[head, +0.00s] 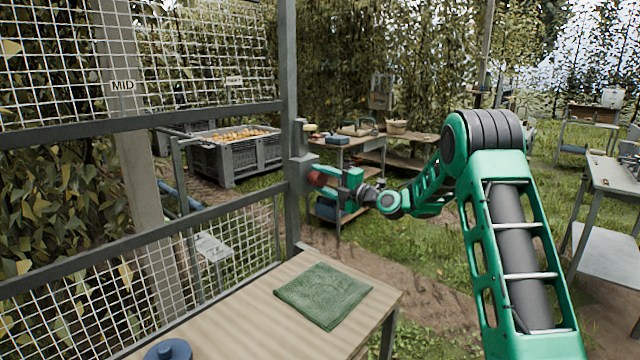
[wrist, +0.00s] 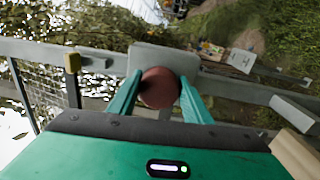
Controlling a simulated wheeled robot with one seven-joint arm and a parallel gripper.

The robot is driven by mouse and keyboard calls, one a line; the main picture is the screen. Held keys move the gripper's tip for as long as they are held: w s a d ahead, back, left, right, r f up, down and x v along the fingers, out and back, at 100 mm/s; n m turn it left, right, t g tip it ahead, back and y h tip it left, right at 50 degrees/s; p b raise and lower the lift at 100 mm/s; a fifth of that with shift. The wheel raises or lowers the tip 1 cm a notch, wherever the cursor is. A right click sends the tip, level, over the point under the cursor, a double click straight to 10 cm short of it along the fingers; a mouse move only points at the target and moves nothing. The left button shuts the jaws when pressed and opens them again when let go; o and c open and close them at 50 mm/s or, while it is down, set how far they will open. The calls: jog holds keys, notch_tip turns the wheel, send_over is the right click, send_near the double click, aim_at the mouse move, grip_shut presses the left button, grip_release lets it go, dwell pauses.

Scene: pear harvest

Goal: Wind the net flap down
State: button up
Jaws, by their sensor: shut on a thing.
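My gripper (head: 335,178) is shut on a round red-brown knob (head: 316,178) beside a grey post (head: 290,100). In the wrist view the knob (wrist: 158,88) sits between the two green fingers of my gripper (wrist: 160,95), in front of a grey plate (wrist: 150,57). A grey bracket (head: 300,145) on the post is right by the knob. White netting (head: 200,50) hangs at the upper left, above a dark bar (head: 140,122). A "MID" label (head: 122,87) is on it. Below the bar is an open gap, then a lower mesh panel (head: 110,300). I cannot tell which netting is the flap.
A wooden table (head: 250,320) with a green cloth (head: 323,294) and a blue round item (head: 168,350) stands at the front. A grey crate (head: 235,160) of orange-yellow fruit is behind the frame. Grass (head: 420,250) lies open to the right, with a bench (head: 610,178) at the far right.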

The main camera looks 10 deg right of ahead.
jog(key=shift+a+n, duration=0.1)
jog(key=shift+n, duration=0.6)
jog(key=shift+a+f, duration=0.1)
jog(key=o, duration=1)
jog(key=shift+s, duration=0.1)
jog(key=v, duration=1)
jog(key=shift+s+d, duration=0.15)
jog(key=shift+d, duration=0.25)
